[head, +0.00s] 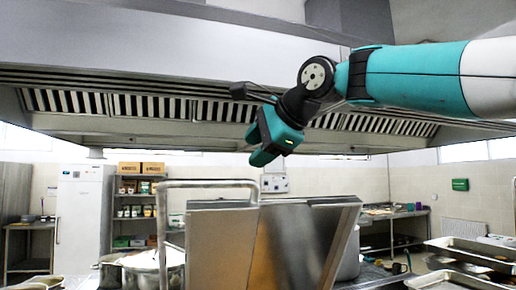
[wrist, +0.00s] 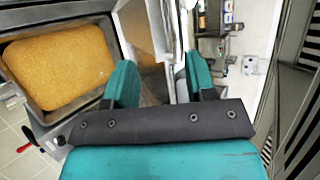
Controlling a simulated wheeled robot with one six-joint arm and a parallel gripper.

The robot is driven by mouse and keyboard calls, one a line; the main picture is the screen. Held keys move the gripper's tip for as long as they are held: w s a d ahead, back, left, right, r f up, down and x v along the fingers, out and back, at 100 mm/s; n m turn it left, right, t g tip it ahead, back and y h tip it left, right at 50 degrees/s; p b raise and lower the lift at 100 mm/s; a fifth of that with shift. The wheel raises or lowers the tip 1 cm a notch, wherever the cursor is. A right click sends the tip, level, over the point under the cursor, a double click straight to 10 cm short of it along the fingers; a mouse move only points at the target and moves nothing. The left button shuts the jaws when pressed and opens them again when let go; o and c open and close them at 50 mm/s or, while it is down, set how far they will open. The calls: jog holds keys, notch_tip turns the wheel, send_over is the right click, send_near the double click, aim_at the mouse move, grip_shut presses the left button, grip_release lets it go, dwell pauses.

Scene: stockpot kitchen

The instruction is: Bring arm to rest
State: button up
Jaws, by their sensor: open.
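My teal gripper (head: 262,157) hangs at the end of my raised arm, in front of the extractor hood in the head view. It points down and left, high above the steel equipment. In the wrist view my gripper (wrist: 161,78) shows two teal fingers set apart, with nothing held between them. The arm reaches in from the upper right, bent at the dark wrist joint.
The extractor hood (head: 120,100) spans overhead, close behind the arm. Steel panels (head: 222,245) stand below, beside a pot (head: 150,272). Trays (head: 455,280) lie at right. The wrist view shows a steel pan (wrist: 50,106) holding an orange-brown slab (wrist: 60,62).

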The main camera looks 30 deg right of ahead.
jog(key=shift+f, duration=0.1)
jog(key=s+a+f+n+g+y+b, duration=0.15)
jog(key=a+f+n, duration=0.3)
jog(key=f, duration=0.45)
jog(key=s+a+f+n+g+b, duration=0.3)
jog(key=f+n, duration=0.2)
jog(key=f, duration=0.4)
jog(key=s+a+f+n+g+y+b, duration=0.1)
jog(key=s+a+f+n+g+b, duration=0.25)
jog(key=f, duration=0.65)
jog(key=s+a+f+n+g+b, duration=0.1)
jog(key=s+a+f+n, duration=0.1)
jog(key=s+f+n, duration=0.4)
jog(key=s+a+f+n+g+b, duration=0.1)
jog(key=s+f+n+g, duration=0.1)
jog(key=s+f+n, duration=0.4)
notch_tip(320, 180, down, 5)
jog(key=shift+s+a+r+n+g, duration=0.1)
jog(key=shift+s+a+n+g, duration=0.25)
jog(key=shift+s, duration=0.35)
jog(key=shift+h, duration=0.25)
